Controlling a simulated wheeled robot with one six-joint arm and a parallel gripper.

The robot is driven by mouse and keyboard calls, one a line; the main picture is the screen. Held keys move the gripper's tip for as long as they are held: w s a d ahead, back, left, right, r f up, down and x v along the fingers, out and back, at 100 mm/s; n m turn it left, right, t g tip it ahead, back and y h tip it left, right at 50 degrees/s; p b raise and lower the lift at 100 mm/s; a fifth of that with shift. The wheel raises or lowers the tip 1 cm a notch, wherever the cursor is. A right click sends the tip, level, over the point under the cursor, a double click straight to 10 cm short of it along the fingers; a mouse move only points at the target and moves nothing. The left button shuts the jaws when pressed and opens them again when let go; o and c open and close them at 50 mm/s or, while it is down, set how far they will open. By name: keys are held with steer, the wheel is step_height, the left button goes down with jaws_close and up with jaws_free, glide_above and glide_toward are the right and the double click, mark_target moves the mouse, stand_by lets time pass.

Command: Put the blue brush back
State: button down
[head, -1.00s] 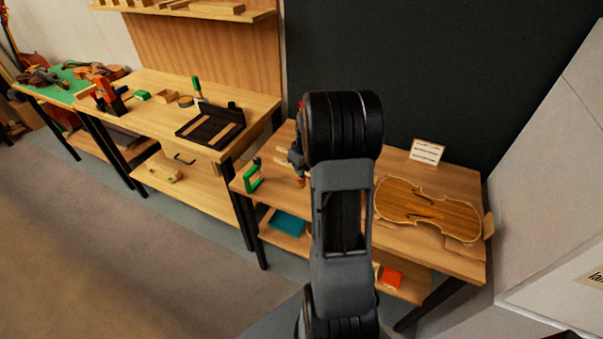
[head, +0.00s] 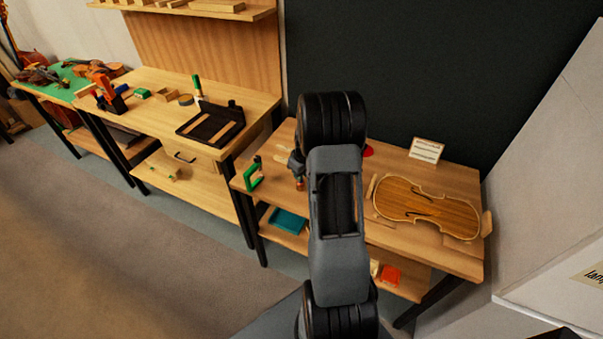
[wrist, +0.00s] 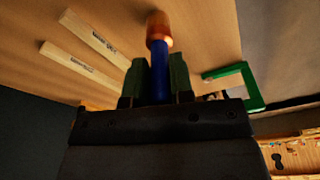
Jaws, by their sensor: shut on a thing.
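The blue brush (wrist: 160,82) shows in the wrist view as a blue handle with a copper-orange end. My gripper (wrist: 160,75) is shut on the blue handle between its two greenish fingers, and the orange end sticks out beyond them. In the head view my gripper (head: 297,163) is mostly hidden by my arm, above the left part of the right bench (head: 400,240). The brush's orange end (head: 299,184) shows just below it. I cannot tell whether the brush touches the bench.
A green clamp-like frame (head: 253,176) stands at the bench's left end, near my gripper. Two pale wooden strips (wrist: 95,40) lie on the wood beside the brush. A violin plate (head: 425,208), a card (head: 427,150) and a partly hidden red thing (head: 368,151) are to the right.

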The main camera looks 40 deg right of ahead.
steer(key=shift+f, duration=0.2)
steer(key=c, duration=1)
jaws_free()
steer(key=shift+r, duration=0.15)
step_height(320, 180, up, 11)
steer(key=s, duration=0.2)
steer(key=s+a+r+t, duration=0.1)
steer(key=s+a+r, duration=0.1)
steer(key=a+r, duration=0.35)
steer(key=s+a+r, duration=0.2)
steer(key=s+a, duration=0.1)
steer(key=a, duration=0.5)
steer(key=s+a+m+t, duration=0.1)
steer(key=s+a, duration=0.8)
steer(key=s, duration=0.1)
steer(key=shift+s+a+r+b, duration=0.15)
steer(key=shift+s+a+b, duration=0.1)
steer(key=shift+a+b, duration=0.15)
steer(key=shift+c, duration=0.3)
